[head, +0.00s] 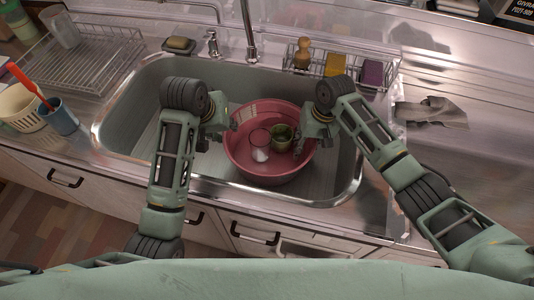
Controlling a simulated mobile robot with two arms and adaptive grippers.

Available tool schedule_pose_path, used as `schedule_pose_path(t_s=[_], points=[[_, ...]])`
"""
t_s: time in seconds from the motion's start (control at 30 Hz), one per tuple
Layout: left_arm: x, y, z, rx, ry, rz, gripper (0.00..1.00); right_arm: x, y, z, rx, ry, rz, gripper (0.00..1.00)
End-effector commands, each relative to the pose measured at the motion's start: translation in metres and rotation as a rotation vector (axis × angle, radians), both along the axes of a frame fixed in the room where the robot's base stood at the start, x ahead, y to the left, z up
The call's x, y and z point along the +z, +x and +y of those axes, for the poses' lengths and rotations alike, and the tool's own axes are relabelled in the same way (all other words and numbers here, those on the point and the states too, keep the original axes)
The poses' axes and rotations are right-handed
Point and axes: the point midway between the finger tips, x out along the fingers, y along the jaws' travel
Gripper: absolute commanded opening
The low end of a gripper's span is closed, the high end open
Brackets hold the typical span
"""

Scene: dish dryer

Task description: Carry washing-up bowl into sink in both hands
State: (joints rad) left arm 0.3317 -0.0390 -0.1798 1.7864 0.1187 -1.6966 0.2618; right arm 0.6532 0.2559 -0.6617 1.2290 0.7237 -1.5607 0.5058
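The washing-up bowl (240,152), pinkish red and round, is inside the metal sink (336,186) and looks upright. A green cup (281,136) and a clear glass with something white at its base (260,146) are in it. My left gripper (230,124) is at the bowl's left rim. My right gripper (303,142) is at its right rim. The arms partly hide both grippers' fingers, so I cannot tell whether they grip the rim. Whether the bowl touches the sink floor is also unclear.
A wire dish rack (85,62) stands at the left, with a blue cup (60,118) in front. The tap (250,40) rises behind the sink. A wire caddy (318,68) with a brush and sponges is at the back. A grey cloth (432,113) lies on the right counter.

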Motion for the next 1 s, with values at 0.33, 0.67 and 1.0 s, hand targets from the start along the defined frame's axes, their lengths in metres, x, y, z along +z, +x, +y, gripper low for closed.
schedule_pose_path(t_s=[0.33,0.67,1.0], points=[[0.0,0.0,-0.001,-0.001,-0.001,-0.002,0.25,0.052,0.001,-0.01,0.0,0.0,-0.003,0.27],[0.0,0.0,-0.001,-0.001,-0.001,-0.001,0.25,0.07,0.0,-0.013,0.0,0.0,0.0,0.27],[0.002,0.0,0.005,0.001,0.001,-0.001,0.25,0.076,0.001,-0.013,0.0,-0.001,0.0,0.27]])
